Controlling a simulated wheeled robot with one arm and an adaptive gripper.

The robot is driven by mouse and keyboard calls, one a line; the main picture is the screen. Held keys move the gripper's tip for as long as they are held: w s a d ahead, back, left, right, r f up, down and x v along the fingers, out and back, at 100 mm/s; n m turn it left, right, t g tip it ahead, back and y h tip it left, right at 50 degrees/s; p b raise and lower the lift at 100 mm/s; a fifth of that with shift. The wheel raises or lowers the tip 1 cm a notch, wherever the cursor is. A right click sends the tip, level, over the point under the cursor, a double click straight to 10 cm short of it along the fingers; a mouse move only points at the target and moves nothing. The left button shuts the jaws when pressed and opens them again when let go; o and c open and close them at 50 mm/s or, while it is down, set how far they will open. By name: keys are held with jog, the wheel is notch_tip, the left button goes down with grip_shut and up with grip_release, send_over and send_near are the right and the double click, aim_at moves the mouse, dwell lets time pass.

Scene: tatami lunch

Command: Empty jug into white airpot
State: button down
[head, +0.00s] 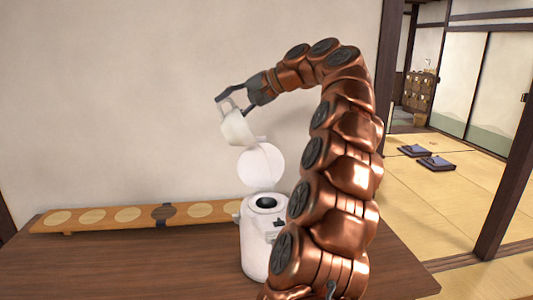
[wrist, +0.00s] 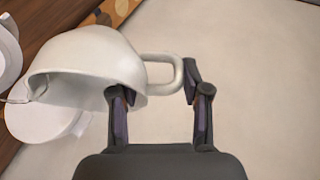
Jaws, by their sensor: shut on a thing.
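The white jug (head: 238,130) hangs in my gripper (head: 230,101), tipped steeply with its mouth down and toward the right. In the wrist view my gripper (wrist: 155,97) has its fingers on either side of the handle (wrist: 163,58), shut on the jug (wrist: 95,58). The white airpot (head: 256,250) stands upright on the table below. Its round lid (head: 261,166) is raised, and the dark opening shows under it. The jug is above the lid, apart from the opening. A thin clear streak shows at the jug's lip in the wrist view. The jug's inside is hidden.
A long wooden board (head: 185,213) with pale round inlays lies along the wall behind the airpot, on the brown table (head: 150,265). The wall is close behind the jug. The table's front left is clear. Dark cushions (head: 435,163) lie on the tatami far right.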

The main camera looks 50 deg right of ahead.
jog(key=shift+s+d+r+t+y, duration=0.5)
jog(key=shift+d, duration=0.2)
jog(key=shift+s+d+r+m+t+y+p, duration=0.9)
jog(key=shift+s+d+t+p, duration=0.5)
jog(key=shift+d, duration=0.7)
jog(key=w+a+g+b, duration=0.1)
jog(key=w+a+f+n+g+h+b, duration=0.1)
jog(key=a, duration=0.1)
jog(key=w+a+f+g+h, duration=0.1)
jog(key=a, duration=0.1)
jog(key=shift+w+n+b, duration=0.15)
jog(key=shift+n+b, duration=0.15)
jog(key=shift+b, duration=0.1)
jog(key=w+a+f+n+g+h+p, duration=0.2)
jog(key=w+a+f+n+g+h, duration=0.1)
jog(key=w+a+f+g+h, duration=0.5)
jog(key=shift+w+a+f+h, duration=0.35)
jog(key=shift+a+f+h, duration=0.65)
jog(key=shift+a+f, duration=1.5)
